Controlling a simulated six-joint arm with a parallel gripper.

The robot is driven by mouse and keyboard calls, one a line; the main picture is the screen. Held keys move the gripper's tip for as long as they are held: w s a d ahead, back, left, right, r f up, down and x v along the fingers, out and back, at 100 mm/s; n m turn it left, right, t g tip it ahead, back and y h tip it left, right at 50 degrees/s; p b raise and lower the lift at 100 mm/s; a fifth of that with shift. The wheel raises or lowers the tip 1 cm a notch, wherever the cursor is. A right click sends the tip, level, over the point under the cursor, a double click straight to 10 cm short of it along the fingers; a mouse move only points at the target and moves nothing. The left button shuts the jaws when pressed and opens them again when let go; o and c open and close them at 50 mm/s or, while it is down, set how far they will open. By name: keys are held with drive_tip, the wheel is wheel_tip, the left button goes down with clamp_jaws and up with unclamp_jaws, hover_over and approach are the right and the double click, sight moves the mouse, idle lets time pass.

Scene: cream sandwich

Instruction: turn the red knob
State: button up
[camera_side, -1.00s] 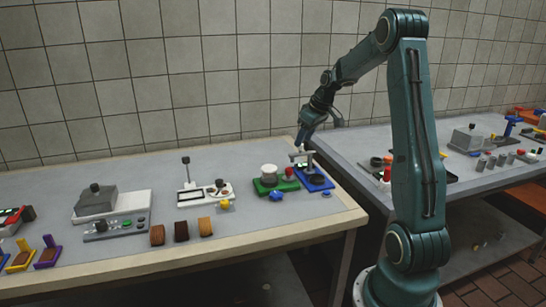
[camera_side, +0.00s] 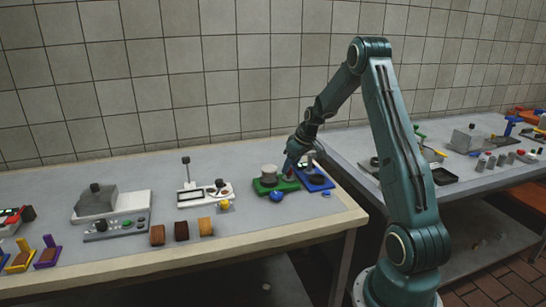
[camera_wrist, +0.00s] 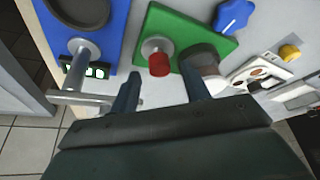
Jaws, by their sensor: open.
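The red knob (camera_wrist: 159,65) sits on a short post on the green base (camera_wrist: 165,22) in the wrist view. In the side view my gripper largely hides the knob, and the green base (camera_side: 290,187) shows below it. My gripper (camera_wrist: 160,76) is open, with one finger on each side of the red knob and visible gaps between. In the side view my gripper (camera_side: 291,165) points down over the right part of the green base. I cannot tell whether the fingertips are level with the knob.
A blue base (camera_wrist: 97,20) with a grey lever arm (camera_wrist: 85,98) stands close on the left in the wrist view. A blue star-shaped knob (camera_wrist: 234,14) lies beside the green base. A white device (camera_side: 205,191) and several brown blocks (camera_side: 181,231) are farther left.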

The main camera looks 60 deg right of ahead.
drive_tip(key=shift+w+f, duration=0.25)
drive_tip(key=shift+f, duration=0.35)
drive_tip(key=c, duration=1)
drive_tip(key=m+h, duration=0.1)
drive_tip(key=m, duration=0.1)
drive_tip(key=m+h, duration=0.1)
drive_tip(key=m, duration=0.2)
drive_tip(key=shift+w+a+g, duration=0.1)
drive_tip(key=shift+a+g, duration=0.05)
drive_tip(key=shift+g, duration=0.25)
drive_tip(key=m, duration=0.3)
drive_tip(key=m+g+h, duration=0.1)
drive_tip(key=m, duration=0.1)
drive_tip(key=shift+w+m+g, duration=0.1)
drive_tip(key=shift+m+g, duration=0.2)
drive_tip(key=shift+m, duration=0.1)
drive_tip(key=m+g, duration=0.1)
drive_tip(key=m, duration=0.1)
drive_tip(key=m+g, duration=0.1)
drive_tip(key=m, duration=0.2)
drive_tip(key=shift+w+a+m+h, duration=0.1)
drive_tip(key=shift+w+m+h, duration=0.05)
drive_tip(key=shift+m+h, duration=0.15)
drive_tip(key=m+g, duration=0.2)
drive_tip(key=m, duration=0.3)
drive_tip(key=shift+w, duration=0.15)
